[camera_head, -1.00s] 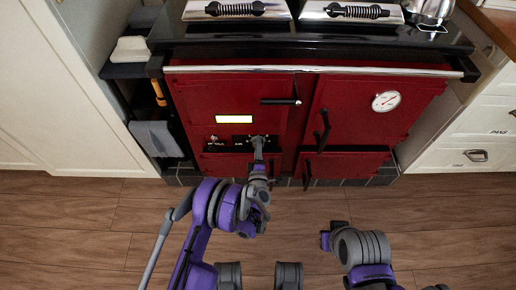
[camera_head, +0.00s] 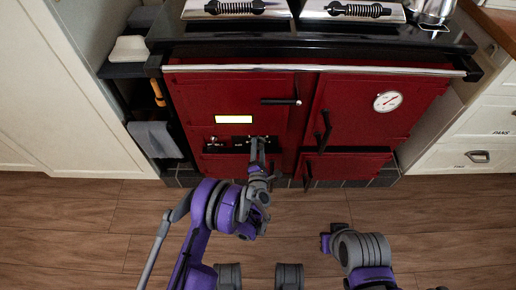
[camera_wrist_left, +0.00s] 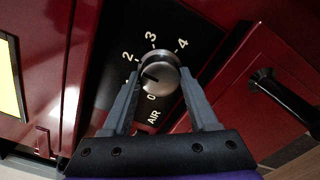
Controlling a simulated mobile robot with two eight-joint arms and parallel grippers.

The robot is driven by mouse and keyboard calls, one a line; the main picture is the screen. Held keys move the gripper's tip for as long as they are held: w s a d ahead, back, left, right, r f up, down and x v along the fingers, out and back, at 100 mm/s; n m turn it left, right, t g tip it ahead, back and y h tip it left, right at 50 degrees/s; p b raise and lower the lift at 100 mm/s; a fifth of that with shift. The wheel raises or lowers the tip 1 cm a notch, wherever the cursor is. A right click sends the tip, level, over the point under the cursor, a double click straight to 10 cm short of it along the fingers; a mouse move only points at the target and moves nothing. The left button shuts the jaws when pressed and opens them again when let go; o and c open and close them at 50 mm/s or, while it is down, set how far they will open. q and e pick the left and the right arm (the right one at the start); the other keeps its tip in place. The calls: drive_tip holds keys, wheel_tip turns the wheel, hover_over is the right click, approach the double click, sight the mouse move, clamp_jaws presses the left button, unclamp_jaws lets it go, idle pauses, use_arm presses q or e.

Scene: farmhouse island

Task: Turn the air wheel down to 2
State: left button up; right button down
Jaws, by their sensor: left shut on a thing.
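The air wheel (camera_wrist_left: 163,68) is a round silver knob on a black plate (camera_wrist_left: 112,92) marked AIR, with figures around it. A dark mark on the knob's face points left in the left wrist view, towards the stretch between 0 and 2, nearer 2 than 0. My left gripper (camera_head: 257,144) is at the lower left of the red stove, and its fingers (camera_wrist_left: 162,80) are shut on the wheel, one on each side. The wheel itself is hidden behind the gripper in the head view. My right gripper is out of view.
The red stove (camera_head: 245,85) has black door handles (camera_head: 325,130) and a round gauge (camera_head: 388,101). A small black handle (camera_wrist_left: 275,90) stands out right of the wheel in the wrist view. A grey towel (camera_head: 155,139) hangs at left. The wooden floor ahead is clear.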

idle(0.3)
use_arm(q)
drive_tip(key=o, duration=1.4)
drive_tip(key=shift+c, duration=0.2)
